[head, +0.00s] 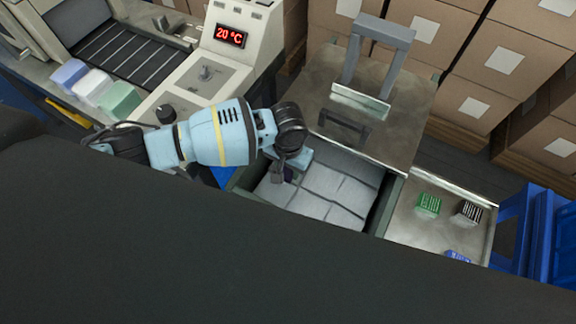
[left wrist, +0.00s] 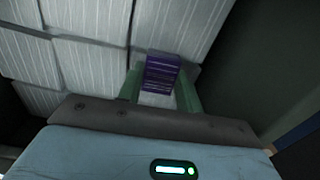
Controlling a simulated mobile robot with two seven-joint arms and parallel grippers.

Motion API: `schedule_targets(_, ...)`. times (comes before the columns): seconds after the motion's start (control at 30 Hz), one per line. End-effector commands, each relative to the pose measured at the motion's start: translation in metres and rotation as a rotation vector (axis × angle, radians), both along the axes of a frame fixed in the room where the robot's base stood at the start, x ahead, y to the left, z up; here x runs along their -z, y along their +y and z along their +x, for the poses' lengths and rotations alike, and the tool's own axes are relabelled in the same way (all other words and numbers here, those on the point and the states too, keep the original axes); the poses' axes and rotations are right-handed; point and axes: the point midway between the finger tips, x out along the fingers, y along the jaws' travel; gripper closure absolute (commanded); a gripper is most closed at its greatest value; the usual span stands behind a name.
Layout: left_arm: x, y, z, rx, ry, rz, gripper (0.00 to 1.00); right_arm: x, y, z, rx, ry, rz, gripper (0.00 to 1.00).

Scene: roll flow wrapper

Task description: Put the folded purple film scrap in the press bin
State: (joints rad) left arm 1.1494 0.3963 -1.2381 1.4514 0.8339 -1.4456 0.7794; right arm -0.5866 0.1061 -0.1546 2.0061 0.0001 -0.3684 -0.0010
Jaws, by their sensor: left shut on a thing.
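The folded purple film scrap (left wrist: 161,73) is between the two green fingers of my left gripper (left wrist: 160,88) in the left wrist view. My left gripper (head: 286,172) is shut on it. In the head view the scrap shows only as a small dark purple patch under the gripper. The gripper is inside the opening of the press bin (head: 384,206), over its left part. The bin holds several pale grey blocks (head: 325,187). The gap between the scrap and the blocks is hard to judge. My right gripper is not in view.
A metal plate with a grey handle (head: 384,40) stands behind the bin. A side tray (head: 415,232) at right holds a green piece (head: 428,205), a black-and-white piece (head: 468,213) and a blue piece (head: 458,256). A machine with a red display (head: 231,36) stands left. Cardboard boxes (head: 505,45) fill the back.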

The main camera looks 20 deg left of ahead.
Motion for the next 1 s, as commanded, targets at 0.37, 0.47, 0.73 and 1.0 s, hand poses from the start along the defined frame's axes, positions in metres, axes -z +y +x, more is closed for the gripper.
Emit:
schedule_targets(0.37, 0.003, 0.000, 0.001, -0.001, -0.002, 0.000, 0.49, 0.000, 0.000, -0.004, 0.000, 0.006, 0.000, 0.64)
schedule_targets(0.47, 0.003, 0.000, 0.001, -0.001, -0.001, 0.000, 0.43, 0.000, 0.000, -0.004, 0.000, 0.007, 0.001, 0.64)
schedule_targets(0.73, 0.001, 0.000, 0.001, 0.000, -0.001, 0.000, 0.43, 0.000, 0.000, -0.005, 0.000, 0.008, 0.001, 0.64)
schedule_targets(1.0, -0.038, 0.000, 0.002, -0.001, -0.006, -0.001, 0.43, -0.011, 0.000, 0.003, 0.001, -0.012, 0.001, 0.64)
